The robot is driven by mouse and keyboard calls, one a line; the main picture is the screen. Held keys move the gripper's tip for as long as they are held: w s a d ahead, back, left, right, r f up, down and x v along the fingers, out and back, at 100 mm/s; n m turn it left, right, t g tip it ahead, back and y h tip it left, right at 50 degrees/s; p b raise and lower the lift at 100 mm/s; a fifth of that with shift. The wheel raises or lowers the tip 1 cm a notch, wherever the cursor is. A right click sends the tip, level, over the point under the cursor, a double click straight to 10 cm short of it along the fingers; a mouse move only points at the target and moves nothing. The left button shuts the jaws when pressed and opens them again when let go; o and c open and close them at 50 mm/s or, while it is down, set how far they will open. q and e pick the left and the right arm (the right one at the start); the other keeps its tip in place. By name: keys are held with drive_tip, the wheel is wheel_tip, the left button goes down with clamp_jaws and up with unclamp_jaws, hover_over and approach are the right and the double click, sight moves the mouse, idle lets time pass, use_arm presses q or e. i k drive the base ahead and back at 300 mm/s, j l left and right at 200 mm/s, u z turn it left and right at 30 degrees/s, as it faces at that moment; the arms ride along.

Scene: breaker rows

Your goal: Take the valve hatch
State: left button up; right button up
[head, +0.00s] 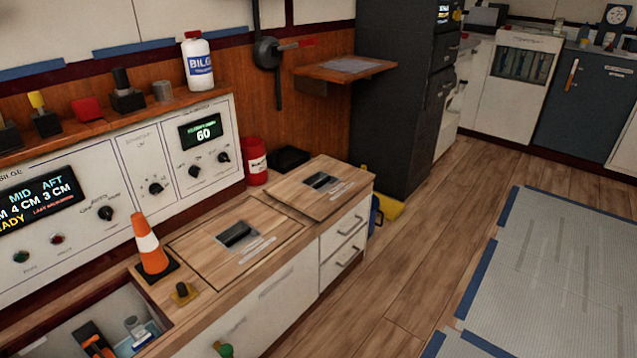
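Two wooden hatch panels lie flat on the counter, each with a dark recessed handle and a small label strip. The nearer hatch (203,262) lies behind and to the right of the orange cone. The farther hatch (300,204) lies at the counter's far end. The labels are too small to read, so I cannot tell which is the valve hatch. Neither of my grippers is in view.
An orange cone (149,246) stands by the nearer hatch. An open compartment (62,333) at bottom left holds tools. A red jar (255,161) stands near the panel (181,155). A wooden wall shelf (318,73) juts out beyond. The wooden floor (408,262) right of the counter is clear.

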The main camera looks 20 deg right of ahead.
sight(317, 187)
drive_tip(key=i+l+u, duration=0.1)
drive_tip(key=l, duration=0.3)
drive_tip(key=i+l+u, duration=0.15)
drive_tip(key=l, duration=0.3)
drive_tip(key=i+l+u, duration=0.1)
drive_tip(key=i+l, duration=0.15)
drive_tip(key=l, duration=0.15)
drive_tip(key=i+l+u, duration=0.15)
drive_tip(key=l, duration=0.3)
drive_tip(key=l+u, duration=0.1)
drive_tip(key=l, duration=0.35)
drive_tip(key=i, duration=0.05)
